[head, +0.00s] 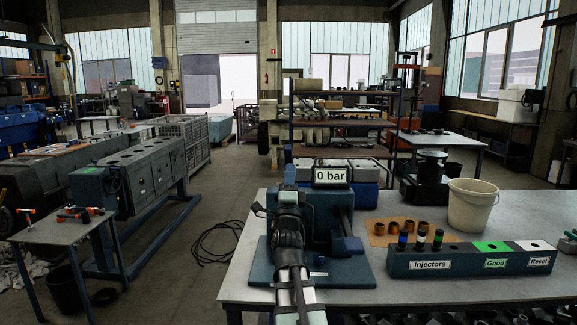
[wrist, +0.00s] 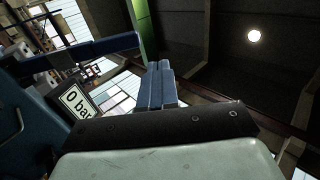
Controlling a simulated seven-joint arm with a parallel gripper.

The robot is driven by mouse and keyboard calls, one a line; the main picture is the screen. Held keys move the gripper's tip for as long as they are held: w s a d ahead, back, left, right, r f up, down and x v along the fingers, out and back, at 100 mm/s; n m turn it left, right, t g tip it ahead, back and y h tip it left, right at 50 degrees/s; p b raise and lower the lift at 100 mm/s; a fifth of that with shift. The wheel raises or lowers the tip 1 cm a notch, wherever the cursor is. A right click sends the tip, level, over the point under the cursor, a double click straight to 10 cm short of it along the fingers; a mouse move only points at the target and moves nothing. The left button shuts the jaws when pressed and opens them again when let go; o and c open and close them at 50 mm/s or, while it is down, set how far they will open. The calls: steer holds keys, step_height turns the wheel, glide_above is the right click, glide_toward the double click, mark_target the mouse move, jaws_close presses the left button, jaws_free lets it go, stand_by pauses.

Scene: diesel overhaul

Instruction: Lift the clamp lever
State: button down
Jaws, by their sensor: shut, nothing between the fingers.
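The test stand (head: 316,215), a dark blue block on a base plate, stands on the workbench with a "0 bar" display (head: 331,176) on top. The display also shows at the left of the wrist view (wrist: 75,103). My gripper (wrist: 160,68) has its blue-grey fingers together and empty in the wrist view. In the head view my wrist is in front of the stand's left side and hides part of it. A dark blue bar (wrist: 95,50) crosses the upper left of the wrist view, apart from the fingers; I cannot tell whether it is the clamp lever.
On the bench (head: 440,292), a rack (head: 470,262) labelled Injectors, Good and Reset stands at the right, holding injectors. Behind it are several brown cups (head: 408,227) on a mat and a white bucket (head: 471,206). The bench's front right is clear.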

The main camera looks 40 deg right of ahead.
step_height(320, 180, down, 8)
steer(key=a+y, duration=0.1)
steer(key=a, duration=0.1)
glide_toward(289, 156)
steer(key=x, duration=0.5)
steer(key=shift+x, duration=0.9)
steer(key=shift+w, duration=0.1)
